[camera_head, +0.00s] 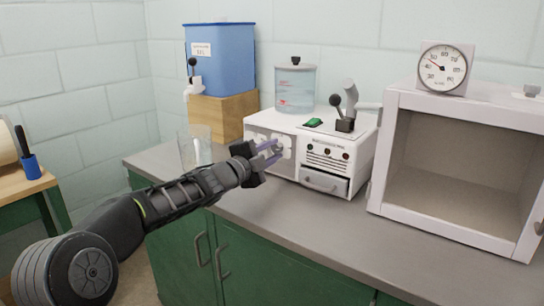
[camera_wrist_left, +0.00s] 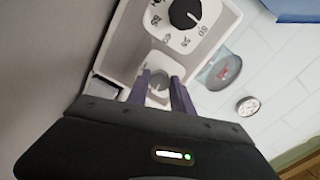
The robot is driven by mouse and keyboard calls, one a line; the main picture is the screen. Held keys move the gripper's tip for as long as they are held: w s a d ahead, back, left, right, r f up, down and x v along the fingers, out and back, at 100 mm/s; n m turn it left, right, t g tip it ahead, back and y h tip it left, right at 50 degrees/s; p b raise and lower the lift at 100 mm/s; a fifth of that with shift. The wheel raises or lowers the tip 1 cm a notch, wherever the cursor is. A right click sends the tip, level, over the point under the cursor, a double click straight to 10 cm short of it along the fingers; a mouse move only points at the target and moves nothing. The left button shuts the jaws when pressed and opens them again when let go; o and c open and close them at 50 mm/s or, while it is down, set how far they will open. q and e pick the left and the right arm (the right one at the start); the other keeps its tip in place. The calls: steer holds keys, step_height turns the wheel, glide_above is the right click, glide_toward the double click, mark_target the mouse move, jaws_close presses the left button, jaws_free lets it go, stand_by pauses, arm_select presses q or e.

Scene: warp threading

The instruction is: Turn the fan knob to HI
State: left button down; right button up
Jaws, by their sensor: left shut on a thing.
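The white machine (camera_head: 322,133) stands on the grey counter, with white knobs on the left part of its front. My left gripper (camera_head: 272,153) reaches that front from the left. My right gripper is not in view.
A clear glass (camera_head: 196,146) stands on the counter left of the machine. A blue tank (camera_head: 222,58) with a tap sits on a wooden block (camera_head: 222,114) behind. An open white cabinet (camera_head: 385,150) with a gauge (camera_head: 443,67) on top stands at right. The front counter is clear.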

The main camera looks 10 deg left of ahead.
arm_select(q)
steer(key=shift+f+m+b, duration=0.1)
steer(key=shift+m+b, duration=0.2)
steer(key=shift+m, duration=0.5)
steer(key=c, duration=1.1)
jaws_free()
steer(key=v, duration=0.7)
steer(key=shift+s, duration=0.4)
steer(key=shift+a, duration=0.1)
